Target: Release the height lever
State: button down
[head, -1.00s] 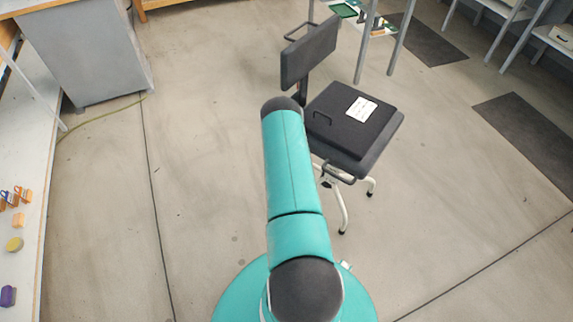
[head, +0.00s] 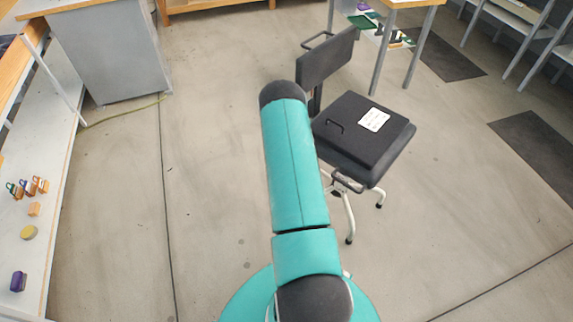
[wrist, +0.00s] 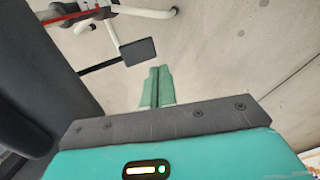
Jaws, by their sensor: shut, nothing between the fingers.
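A dark office chair (head: 362,140) stands on the floor right of my arm in the head view, on pale legs. In the wrist view a flat dark paddle (wrist: 138,51) on a thin rod, which looks like the height lever, sticks out from beside the dark seat (wrist: 45,75). My gripper (wrist: 158,70) shows as two green fingers pressed together, with nothing between them. Its tips appear just below and right of the paddle in the picture; a gap shows between them. My arm hides the gripper in the head view.
A card (head: 374,119) lies on the seat's black pad. A pale bench (head: 45,190) with small coloured items runs along the left. A grey cabinet (head: 105,50) stands behind it, with a cable on the floor. Tables stand at back right. Open floor lies around the chair.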

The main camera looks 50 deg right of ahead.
jog(key=shift+a+r, duration=0.6)
jog(key=shift+r, duration=0.3)
jog(key=shift+a+r, duration=0.55)
jog(key=shift+r, duration=0.35)
jog(key=w+a+r+t, duration=0.1)
jog(key=w+a+r, duration=0.1)
jog(key=a+r, duration=0.65)
jog(key=w+a+r+t, duration=0.15)
jog(key=a+r, duration=0.25)
jog(key=r, duration=1)
jog(key=w+a+r, duration=0.3)
jog(key=a+r, duration=0.3)
jog(key=r, duration=0.5)
jog(key=s+a+r, duration=0.4)
jog(key=a+r, duration=0.3)
jog(key=r, duration=0.1)
jog(key=s+a+r+t+y, duration=0.1)
jog(key=s+a+r, duration=0.3)
jog(key=s+a, duration=0.4)
jog(key=s+a+r+t+y, duration=0.1)
jog(key=s+a+r, duration=0.3)
jog(key=s+a, duration=0.5)
jog(key=shift+s+a+r+t+y, duration=0.25)
jog(key=shift+s+t+y, duration=0.15)
jog(key=shift+s+t, duration=0.25)
